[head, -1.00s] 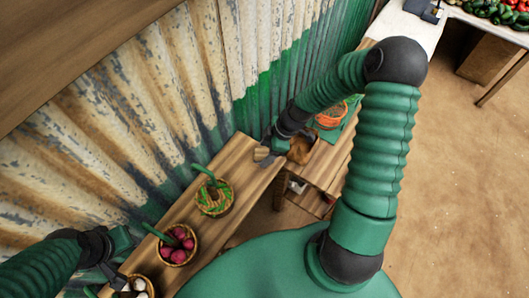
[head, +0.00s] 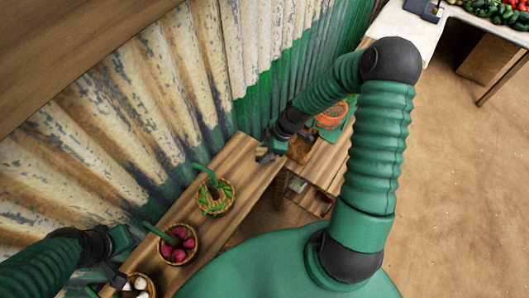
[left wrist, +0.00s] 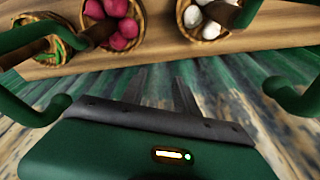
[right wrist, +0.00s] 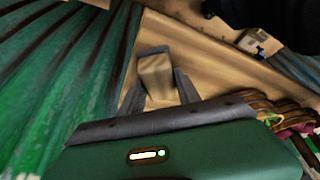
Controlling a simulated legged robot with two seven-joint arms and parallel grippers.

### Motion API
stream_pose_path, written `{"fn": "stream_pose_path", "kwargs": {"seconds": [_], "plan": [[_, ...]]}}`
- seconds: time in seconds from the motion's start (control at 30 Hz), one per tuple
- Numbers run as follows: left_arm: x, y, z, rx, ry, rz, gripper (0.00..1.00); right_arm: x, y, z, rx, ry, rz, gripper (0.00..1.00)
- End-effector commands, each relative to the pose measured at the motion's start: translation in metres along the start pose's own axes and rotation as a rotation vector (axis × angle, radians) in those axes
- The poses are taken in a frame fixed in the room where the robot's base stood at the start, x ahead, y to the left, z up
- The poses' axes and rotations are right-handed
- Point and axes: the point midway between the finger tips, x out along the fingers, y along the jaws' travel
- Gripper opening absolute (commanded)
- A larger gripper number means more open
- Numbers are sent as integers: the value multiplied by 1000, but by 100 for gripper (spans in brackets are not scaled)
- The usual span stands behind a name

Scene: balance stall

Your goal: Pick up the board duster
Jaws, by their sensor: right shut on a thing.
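My right gripper (head: 266,153) is near the far end of the wooden shelf, close to the corrugated wall. In the right wrist view its grey fingers (right wrist: 157,80) are shut on a pale, wood-coloured block, the board duster (right wrist: 155,74). In the head view the fingers mostly hide the duster. I cannot tell how far it is above the shelf. My left gripper (head: 113,275) is at the lower left beside the near baskets.
The wooden shelf (head: 236,160) carries a basket with green vegetables (head: 215,200), a basket of purple-red vegetables (head: 178,247) and a basket of white ones (head: 137,288). The corrugated wall (head: 160,120) runs close behind.

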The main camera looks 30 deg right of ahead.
Motion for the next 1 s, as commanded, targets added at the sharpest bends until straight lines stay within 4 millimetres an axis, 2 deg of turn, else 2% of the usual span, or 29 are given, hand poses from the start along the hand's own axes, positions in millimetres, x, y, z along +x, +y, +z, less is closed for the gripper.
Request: {"fn": "stream_pose_path", "kwargs": {"seconds": [0.17,0.4,0.67,0.87,0.9,1.0], "plan": [[3,0,1,0,0,0,36,-4,1,-1,0,-1,2,0],[12,0,3,0,0,0,36,-31,1,-11,0,-2,5,0],[22,0,5,0,0,0,36,-40,-58,-3,2,-3,-1,0],[20,0,5,0,0,0,36,-50,-108,3,4,-3,-1,0],[1,0,0,0,-1,0,36,-60,-110,-3,4,2,-4,0],[-24,0,-6,0,1,0,36,-62,-117,-3,4,4,-6,0]]}}
